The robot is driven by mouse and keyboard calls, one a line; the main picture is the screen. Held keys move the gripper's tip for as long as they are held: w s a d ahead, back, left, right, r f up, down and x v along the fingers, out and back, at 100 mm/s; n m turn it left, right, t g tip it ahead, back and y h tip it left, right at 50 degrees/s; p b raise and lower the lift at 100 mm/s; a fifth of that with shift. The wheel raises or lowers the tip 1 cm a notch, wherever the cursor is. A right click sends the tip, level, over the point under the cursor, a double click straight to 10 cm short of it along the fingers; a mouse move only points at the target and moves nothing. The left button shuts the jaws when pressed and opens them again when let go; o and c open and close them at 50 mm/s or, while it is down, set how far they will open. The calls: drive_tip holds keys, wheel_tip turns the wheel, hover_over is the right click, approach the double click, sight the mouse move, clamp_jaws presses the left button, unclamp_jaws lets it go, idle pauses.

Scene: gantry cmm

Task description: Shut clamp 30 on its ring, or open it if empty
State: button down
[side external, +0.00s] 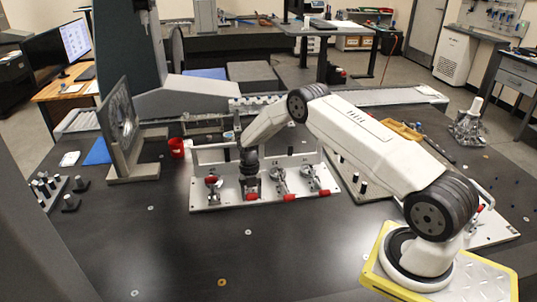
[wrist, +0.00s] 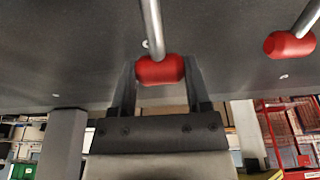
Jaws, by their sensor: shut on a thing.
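A white fixture plate (side external: 230,200) with several metal toggle clamps with red grips stands on the dark table in the side view. My gripper (side external: 252,182) points down over the second clamp from the left. In the wrist view my gripper (wrist: 161,85) is shut on a red clamp handle (wrist: 160,70), one finger on each side of the grip. In the side view a red grip (side external: 251,197) shows just below my gripper. The number labels are too small to read, so I cannot tell which clamp is 30. My gripper hides that clamp's body and any ring.
A neighbouring clamp's red handle (wrist: 289,45) is close by on the right in the wrist view. Two clamps with red grips (side external: 290,197) stand right of my gripper. A red cup (side external: 177,148) is behind the plate's left end. The table in front is mostly clear.

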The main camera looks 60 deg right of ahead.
drive_tip(key=shift+w+d+r+g+y, duration=0.25)
drive_tip(key=shift+r+g+y, duration=0.2)
drive_tip(key=shift+g+y, duration=0.05)
drive_tip(key=shift+w+d+r, duration=0.1)
drive_tip(key=shift+w+r, duration=0.05)
drive_tip(key=shift+r, duration=0.05)
drive_tip(key=shift+w+d+r+g+y, duration=0.1)
drive_tip(key=shift+d+r+g+y, duration=0.05)
drive_tip(key=shift+g+y, duration=0.25)
drive_tip(key=shift+w+d+r+g+y, duration=0.15)
drive_tip(key=shift+r+g+y, duration=0.1)
drive_tip(key=shift+g+y, duration=0.05)
idle(0.5)
drive_tip(key=shift+c, duration=0.2)
unclamp_jaws()
drive_tip(key=shift+w+d+r, duration=0.1)
drive_tip(key=shift+r, duration=0.05)
